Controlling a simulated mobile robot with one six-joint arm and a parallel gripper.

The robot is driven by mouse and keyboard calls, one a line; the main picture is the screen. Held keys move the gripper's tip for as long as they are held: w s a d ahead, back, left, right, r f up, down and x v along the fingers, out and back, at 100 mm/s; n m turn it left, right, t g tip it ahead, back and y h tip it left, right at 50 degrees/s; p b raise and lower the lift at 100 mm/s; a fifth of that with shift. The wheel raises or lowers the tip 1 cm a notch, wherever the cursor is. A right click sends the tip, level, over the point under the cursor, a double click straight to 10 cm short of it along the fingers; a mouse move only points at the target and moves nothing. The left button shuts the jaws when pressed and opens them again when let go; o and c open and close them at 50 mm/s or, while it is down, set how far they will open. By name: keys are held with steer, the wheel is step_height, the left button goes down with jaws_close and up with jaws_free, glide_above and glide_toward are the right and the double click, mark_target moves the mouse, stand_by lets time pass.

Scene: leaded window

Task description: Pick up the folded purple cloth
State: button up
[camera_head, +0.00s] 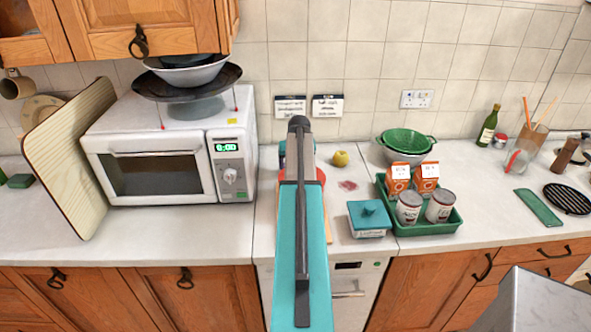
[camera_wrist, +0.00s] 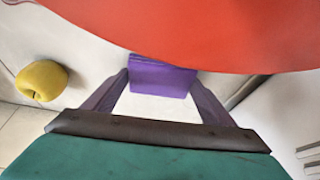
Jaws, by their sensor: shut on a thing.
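The folded purple cloth (camera_wrist: 163,79) shows in the wrist view as a flat-sided block between the tips of my two fingers. My gripper (camera_wrist: 160,86) is shut on it. I cannot tell whether the cloth is clear of the white counter. In the head view my teal arm hides the gripper and the cloth.
A yellow apple (camera_head: 340,158) sits beside my arm, also in the wrist view (camera_wrist: 42,80). Right are a blue lidded box (camera_head: 369,221) and a green tray (camera_head: 437,229) with cartons and cans. The microwave (camera_head: 158,168) stands left. Counter between box and arm is narrow.

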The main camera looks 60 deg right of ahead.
steer(key=shift+r, duration=0.1)
step_height(320, 180, up, 10)
steer(key=b, duration=0.3)
stand_by(0.6)
stand_by(0.4)
